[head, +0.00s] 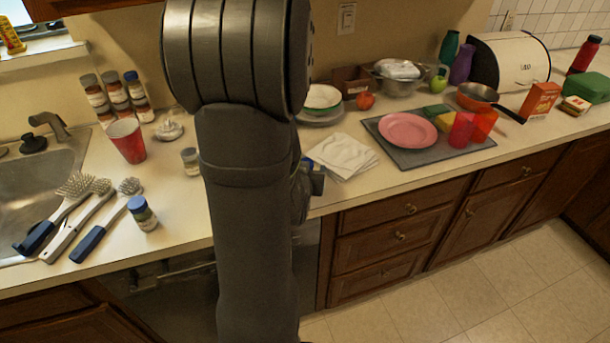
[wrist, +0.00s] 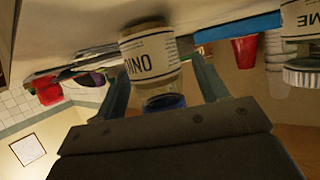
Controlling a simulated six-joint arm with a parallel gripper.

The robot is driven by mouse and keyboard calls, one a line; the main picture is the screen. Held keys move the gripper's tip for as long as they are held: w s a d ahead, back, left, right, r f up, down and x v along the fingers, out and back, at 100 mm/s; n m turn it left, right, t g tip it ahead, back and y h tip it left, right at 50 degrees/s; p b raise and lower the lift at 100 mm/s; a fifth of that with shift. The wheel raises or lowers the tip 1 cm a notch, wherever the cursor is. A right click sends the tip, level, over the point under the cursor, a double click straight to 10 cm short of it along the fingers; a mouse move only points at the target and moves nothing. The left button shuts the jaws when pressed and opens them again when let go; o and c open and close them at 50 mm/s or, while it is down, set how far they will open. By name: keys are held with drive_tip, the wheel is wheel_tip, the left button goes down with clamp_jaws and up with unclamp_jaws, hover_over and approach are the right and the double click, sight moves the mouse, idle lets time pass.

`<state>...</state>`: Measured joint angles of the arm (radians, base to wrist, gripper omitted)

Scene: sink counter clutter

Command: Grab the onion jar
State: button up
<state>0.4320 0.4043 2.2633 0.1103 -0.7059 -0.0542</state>
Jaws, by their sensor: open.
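The onion jar (wrist: 150,58) is in the middle of the wrist view, which looks upside down. It has a cream label with dark letters reading "ONIO" and a blue lid (wrist: 165,102). My gripper (wrist: 160,70) is open, with one finger on each side of the jar. I cannot tell whether either finger touches it. In the head view my arm hides the onion jar or nearly all of it. A small part of my gripper (head: 318,180) shows at the arm's right edge.
A grey-lidded jar (head: 190,161) stands left of my arm, and a blue-lidded jar (head: 143,213) stands near the brushes (head: 95,215). A red cup (head: 126,140) is behind them. Folded white cloths (head: 342,156) lie just right of my gripper, with a dark mat (head: 420,158) beyond.

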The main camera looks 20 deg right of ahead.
drive_tip(key=shift+w+d+f, duration=0.2)
drive_tip(key=shift+w+d, duration=0.05)
drive_tip(key=shift+w, duration=0.1)
drive_tip(key=c, duration=1.1)
drive_tip(key=shift+r, duration=0.15)
drive_tip(key=shift+r, duration=0.4)
wheel_tip(320, 180, up, 4)
drive_tip(key=shift+s+d+f, duration=0.15)
drive_tip(key=s+d+r, duration=0.2)
drive_tip(key=s, duration=0.1)
drive_tip(key=s+d+r, duration=0.2)
drive_tip(key=s, duration=0.1)
drive_tip(key=s+d+r, duration=0.2)
drive_tip(key=s, duration=0.1)
drive_tip(key=shift+s+r, duration=0.15)
